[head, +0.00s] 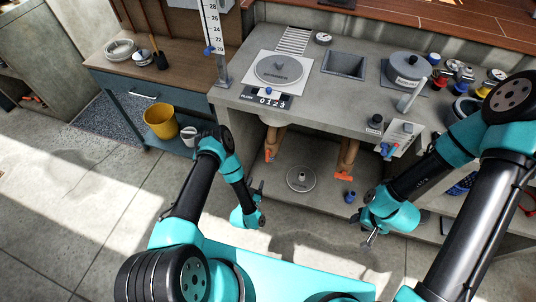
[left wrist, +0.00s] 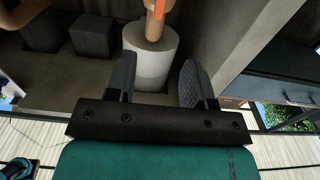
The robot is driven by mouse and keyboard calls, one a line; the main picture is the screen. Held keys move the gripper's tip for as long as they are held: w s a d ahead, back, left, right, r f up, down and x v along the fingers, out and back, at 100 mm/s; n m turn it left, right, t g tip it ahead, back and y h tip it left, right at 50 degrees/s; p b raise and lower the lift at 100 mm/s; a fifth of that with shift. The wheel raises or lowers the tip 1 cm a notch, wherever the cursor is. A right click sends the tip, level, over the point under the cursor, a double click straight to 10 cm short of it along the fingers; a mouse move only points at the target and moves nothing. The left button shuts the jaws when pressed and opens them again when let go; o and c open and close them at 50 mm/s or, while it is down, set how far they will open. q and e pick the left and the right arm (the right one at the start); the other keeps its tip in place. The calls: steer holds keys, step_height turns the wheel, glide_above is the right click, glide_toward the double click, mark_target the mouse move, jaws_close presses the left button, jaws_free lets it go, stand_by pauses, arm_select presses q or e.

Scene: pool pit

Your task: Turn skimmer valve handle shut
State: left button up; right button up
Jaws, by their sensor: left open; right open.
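Two brown pipes come down under the grey bench. The left pipe has an orange valve handle (head: 268,155), and the right pipe has another orange handle (head: 344,173). No label shows which one is the skimmer valve. My left gripper (head: 260,204) is open and empty, low in front of the bench and below the left handle. In the left wrist view an orange handle (left wrist: 158,9) shows at the top edge on a brown pipe, beyond the open fingers (left wrist: 157,88) and apart from them. My right gripper (head: 366,217) is open and empty in front of the bench, right of the right handle.
A white cylinder (left wrist: 150,58) stands under the pipe in the left wrist view. A round floor disc (head: 301,179) and a small blue-based object (head: 350,197) lie under the bench. A yellow bucket (head: 160,121) stands at left. A small blue handle (head: 388,151) sits on the bench front.

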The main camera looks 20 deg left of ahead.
mark_target(267, 155)
arm_select(q)
steer(key=shift+w, duration=0.1)
steer(key=w, duration=1.1)
steer(key=w+d, duration=0.1)
steer(key=w, duration=0.5)
steer(key=shift+w, duration=0.15)
steer(key=c, duration=0.9)
